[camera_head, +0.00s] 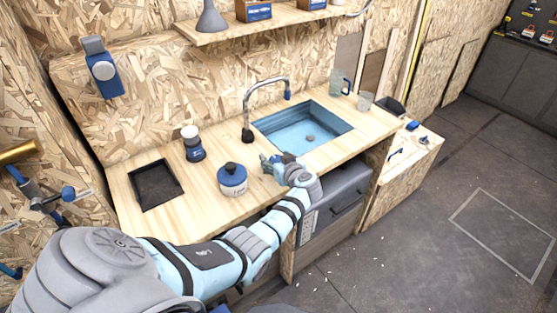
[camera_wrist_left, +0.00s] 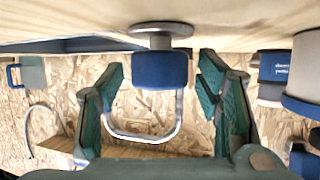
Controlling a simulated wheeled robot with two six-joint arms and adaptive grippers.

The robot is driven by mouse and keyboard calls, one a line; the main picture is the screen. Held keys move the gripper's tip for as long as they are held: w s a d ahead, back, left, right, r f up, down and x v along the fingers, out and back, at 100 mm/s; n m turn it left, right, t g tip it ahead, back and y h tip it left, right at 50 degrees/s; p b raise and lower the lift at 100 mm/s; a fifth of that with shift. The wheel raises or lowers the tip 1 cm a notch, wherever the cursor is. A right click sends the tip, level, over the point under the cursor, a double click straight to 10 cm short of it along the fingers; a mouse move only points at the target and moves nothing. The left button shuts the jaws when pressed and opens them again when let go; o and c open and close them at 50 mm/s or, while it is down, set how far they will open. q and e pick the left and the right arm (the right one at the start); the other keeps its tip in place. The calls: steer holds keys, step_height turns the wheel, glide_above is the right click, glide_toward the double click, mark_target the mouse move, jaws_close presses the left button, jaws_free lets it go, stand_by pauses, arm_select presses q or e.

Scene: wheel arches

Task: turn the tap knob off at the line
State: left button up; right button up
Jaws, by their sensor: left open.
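The tap knob (camera_wrist_left: 160,70) is a blue block on a round grey base fixed to the wooden counter. In the left wrist view, which is upside down, it sits between the two fingers of my left gripper (camera_wrist_left: 161,85). The fingers are open with a gap on each side of the knob. In the head view my left gripper (camera_head: 273,162) is low over the counter in front of the tap, and it mostly hides the knob. The grey curved tap (camera_head: 248,105) stands behind, beside the sink. I cannot make out the line or the knob's turn angle. My right gripper is not in view.
The blue sink (camera_head: 335,121) lies behind and right of my gripper.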

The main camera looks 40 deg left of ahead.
arm_select(q)
steer(key=shift+s+a, duration=0.1)
steer(key=shift+s, duration=0.05)
steer(key=shift+c, duration=1.3)
steer(key=c, duration=0.9)
steer(key=shift+r+m+t+h+p, duration=0.1)
steer(key=shift+m+t+h+p, duration=0.2)
steer(key=shift+m+t+p, duration=0.25)
steer(key=shift+m+t+h+p, duration=0.3)
steer(key=shift+m+t+h, duration=0.2)
steer(key=shift+m, duration=0.25)
steer(key=shift+m+t+h, duration=0.55)
steer(key=shift+m+h, duration=0.05)
steer(key=o, duration=1.2)
steer(key=shift+f, duration=0.2)
steer(key=shift+c, duration=0.2)
